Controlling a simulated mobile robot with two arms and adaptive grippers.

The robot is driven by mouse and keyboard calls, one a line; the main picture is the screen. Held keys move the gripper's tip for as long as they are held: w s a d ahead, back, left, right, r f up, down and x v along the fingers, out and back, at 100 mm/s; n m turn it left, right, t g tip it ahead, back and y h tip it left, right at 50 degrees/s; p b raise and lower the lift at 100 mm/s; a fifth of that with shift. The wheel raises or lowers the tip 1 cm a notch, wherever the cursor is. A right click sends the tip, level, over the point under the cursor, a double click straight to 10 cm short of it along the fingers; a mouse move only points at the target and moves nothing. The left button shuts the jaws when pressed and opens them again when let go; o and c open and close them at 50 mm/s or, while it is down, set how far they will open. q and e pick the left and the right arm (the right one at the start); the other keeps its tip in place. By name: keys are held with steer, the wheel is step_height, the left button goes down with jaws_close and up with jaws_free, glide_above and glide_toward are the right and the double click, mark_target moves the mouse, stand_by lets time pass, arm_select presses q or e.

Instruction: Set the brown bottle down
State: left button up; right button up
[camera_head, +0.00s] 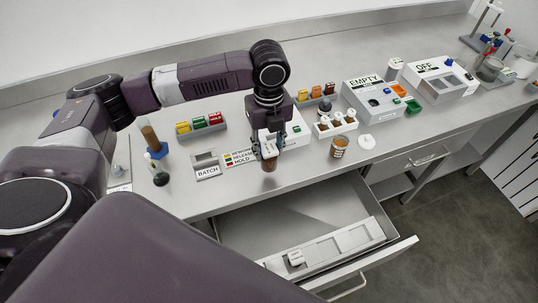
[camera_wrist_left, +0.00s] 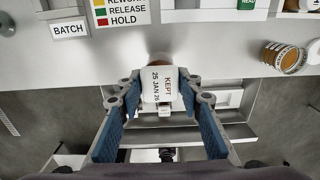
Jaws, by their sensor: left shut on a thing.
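The brown bottle (camera_head: 269,164) is upright between the fingers of my left gripper (camera_head: 270,150), near the counter's front edge. The fingers hide part of the bottle. I cannot tell if its base touches anything. My right gripper is not in view.
An open drawer (camera_head: 384,226) with a pale tray inside juts out below the counter (camera_head: 225,197). An amber jar (camera_head: 339,147) and a white lid (camera_head: 366,142) are right of the bottle. The BATCH holder (camera_head: 207,172) and colour-coded sign (camera_head: 240,157) are left.

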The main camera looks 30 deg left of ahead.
mark_target(269, 159)
arm_select(q)
step_height(269, 159, down, 4)
steer(key=shift+f+p, duration=0.25)
steer(key=shift+p, duration=0.1)
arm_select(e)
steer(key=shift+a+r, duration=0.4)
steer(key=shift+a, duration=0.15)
arm_select(q)
steer(key=o, duration=1.3)
steer(key=shift+f, duration=0.1)
steer(key=shift+c, duration=0.2)
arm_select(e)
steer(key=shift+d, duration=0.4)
arm_select(q)
step_height(269, 159, up, 11)
steer(key=shift+f+b, duration=0.1)
steer(key=shift+b, duration=1.15)
steer(key=shift+r, duration=0.8)
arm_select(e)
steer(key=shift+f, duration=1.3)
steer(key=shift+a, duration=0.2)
